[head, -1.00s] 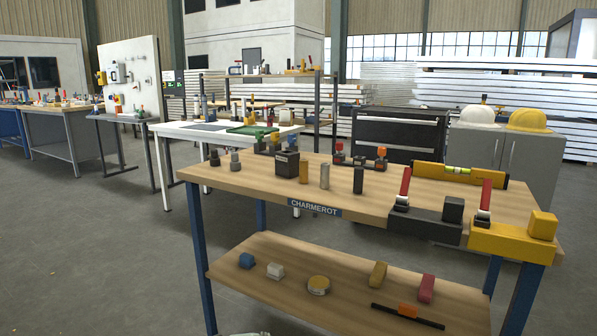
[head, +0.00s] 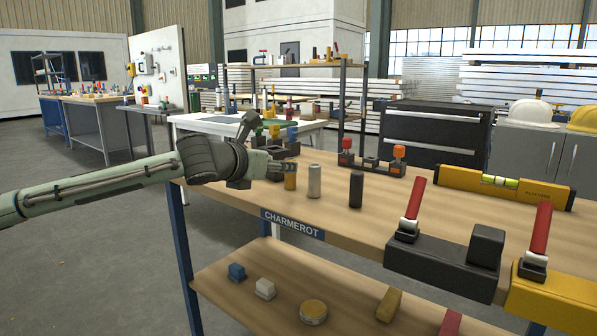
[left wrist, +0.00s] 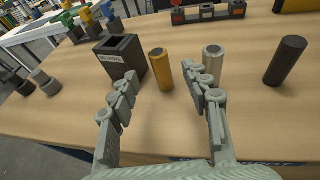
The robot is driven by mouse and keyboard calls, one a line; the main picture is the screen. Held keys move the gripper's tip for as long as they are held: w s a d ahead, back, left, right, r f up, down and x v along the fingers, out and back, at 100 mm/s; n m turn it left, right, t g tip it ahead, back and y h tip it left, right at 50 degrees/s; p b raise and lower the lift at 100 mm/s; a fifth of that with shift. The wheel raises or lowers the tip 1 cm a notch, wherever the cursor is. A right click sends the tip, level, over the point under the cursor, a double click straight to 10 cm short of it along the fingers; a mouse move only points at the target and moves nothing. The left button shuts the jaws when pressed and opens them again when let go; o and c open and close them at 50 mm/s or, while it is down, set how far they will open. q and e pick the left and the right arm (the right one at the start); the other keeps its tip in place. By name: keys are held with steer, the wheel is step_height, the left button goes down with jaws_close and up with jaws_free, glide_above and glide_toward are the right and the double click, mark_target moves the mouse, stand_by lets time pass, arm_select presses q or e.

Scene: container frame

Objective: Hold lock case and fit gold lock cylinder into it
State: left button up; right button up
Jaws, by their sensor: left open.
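The lock case (left wrist: 122,58) is a dark upright box with an opening in its top and a pale label. It stands on the bench; in the head view my left gripper largely hides it. The gold lock cylinder (head: 290,182) stands upright just right of it, and also shows in the left wrist view (left wrist: 161,70). My left gripper (head: 286,166) is open and empty over the bench's front edge. In the left wrist view its fingers point toward the case and gold cylinder, which lies beyond and between the fingertips (left wrist: 161,76). My right gripper is not in view.
A silver cylinder (head: 314,181) and a black one (head: 356,189) stand right of the gold one. Two red-handled clamp blocks, black (head: 440,265) and yellow (head: 555,300), sit at the front right. A yellow level (head: 500,187) lies behind. Bare wood surrounds the cylinders.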

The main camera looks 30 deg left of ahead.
mark_target(290, 174)
arm_select(q)
steer(key=shift+x, duration=3.55)
jaws_close()
